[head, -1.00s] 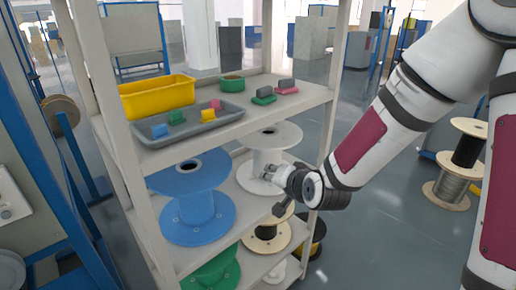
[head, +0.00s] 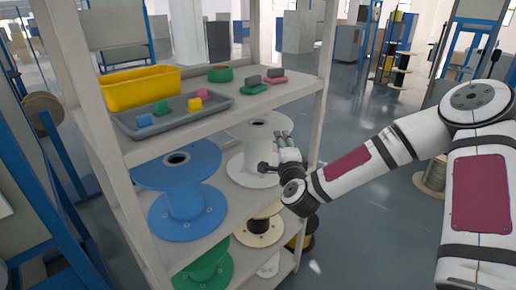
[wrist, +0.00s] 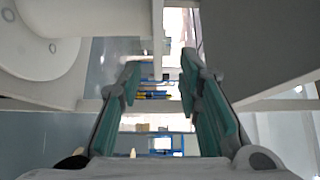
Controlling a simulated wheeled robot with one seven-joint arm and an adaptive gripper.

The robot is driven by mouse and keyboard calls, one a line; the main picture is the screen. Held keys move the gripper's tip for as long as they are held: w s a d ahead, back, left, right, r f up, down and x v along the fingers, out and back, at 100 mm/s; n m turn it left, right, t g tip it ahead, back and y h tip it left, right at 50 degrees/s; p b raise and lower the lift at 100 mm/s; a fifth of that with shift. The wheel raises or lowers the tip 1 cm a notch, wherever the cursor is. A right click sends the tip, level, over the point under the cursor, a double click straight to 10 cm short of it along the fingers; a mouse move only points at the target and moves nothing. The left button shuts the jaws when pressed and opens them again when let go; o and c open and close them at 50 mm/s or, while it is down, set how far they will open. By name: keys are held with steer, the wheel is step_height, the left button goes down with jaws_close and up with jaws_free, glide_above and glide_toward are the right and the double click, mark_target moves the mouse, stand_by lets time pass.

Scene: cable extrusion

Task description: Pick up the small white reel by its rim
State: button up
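A larger white reel (head: 258,140) stands upright on the middle shelf, partly hidden by my gripper and wrist. A small white reel (head: 268,266) sits low on the bottom shelf, only partly visible. Contact with that reel cannot be told. In the wrist view my gripper (wrist: 162,82) has its teal-padded fingers apart with nothing between them. A white flange (wrist: 38,38) with round holes fills the upper left there, beside the fingers.
A blue reel (head: 180,193) stands left of the larger white reel. Below are a green reel (head: 203,268) and a wood-flanged reel (head: 259,231). The top shelf holds a grey tray (head: 175,121) and yellow bin (head: 140,90). A shelf post (head: 322,110) stands right.

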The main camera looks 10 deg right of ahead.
steer(key=shift+w+d+f+b, duration=0.1)
steer(key=shift+w+d, duration=0.1)
steer(key=shift+w, duration=1.25)
steer(key=shift+w+d+r+b, duration=0.1)
steer(key=shift+w+d+b, duration=0.1)
steer(key=shift+w, duration=1.3)
steer(key=shift+w+d+f+b, duration=0.1)
steer(key=shift+w+d, duration=0.1)
steer(key=shift+w, duration=1.25)
jaws_close()
